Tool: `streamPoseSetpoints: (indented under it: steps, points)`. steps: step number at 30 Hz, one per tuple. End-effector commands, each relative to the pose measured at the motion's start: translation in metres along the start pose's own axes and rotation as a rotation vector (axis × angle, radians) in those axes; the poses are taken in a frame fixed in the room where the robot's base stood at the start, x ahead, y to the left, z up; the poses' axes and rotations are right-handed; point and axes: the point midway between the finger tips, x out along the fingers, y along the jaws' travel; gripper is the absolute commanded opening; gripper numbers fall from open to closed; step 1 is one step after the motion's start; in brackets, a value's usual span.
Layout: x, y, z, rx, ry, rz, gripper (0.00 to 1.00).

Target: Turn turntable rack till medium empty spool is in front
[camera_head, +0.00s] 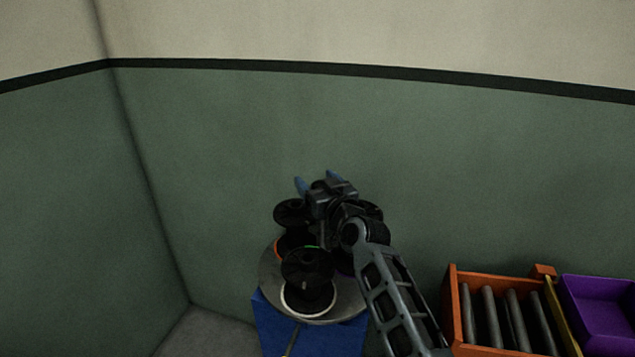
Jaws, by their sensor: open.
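The turntable rack (348,303) is a round grey disc on a blue stand (271,327). Several black spools stand on it. A front spool (307,267) has a white ring low around it. A back-left spool (290,211) stands above an orange ring. Another dark spool shows partly behind my gripper on the right. My gripper (317,182) is over the back of the rack with its blue fingertips apart, pointing away towards the wall. My arm hides the rack's right side. I cannot tell which spool is the medium empty one, or whether my gripper touches a spool.
An orange crate (452,312) with several grey rods stands right of the rack. A purple bin (597,305) is beside it, with a yellow edge (562,318) between them. A green wall (420,150) stands close behind the rack. Bare floor (205,333) shows at left.

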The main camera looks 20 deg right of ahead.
Motion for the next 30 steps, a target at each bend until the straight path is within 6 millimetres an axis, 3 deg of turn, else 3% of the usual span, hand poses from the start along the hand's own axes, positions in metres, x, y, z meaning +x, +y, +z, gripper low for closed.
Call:
streamPoseSetpoints:
  steps: [5, 27, 30]
  points:
    - [-0.0001, 0.0001, 0.0001, 0.0, 0.0, 0.0, 0.74]
    - [-0.0005, 0.0001, 0.0001, -0.001, 0.0, 0.0, 0.04]
    - [-0.0005, 0.0001, 0.0002, -0.001, 0.0, 0.0, 0.0]
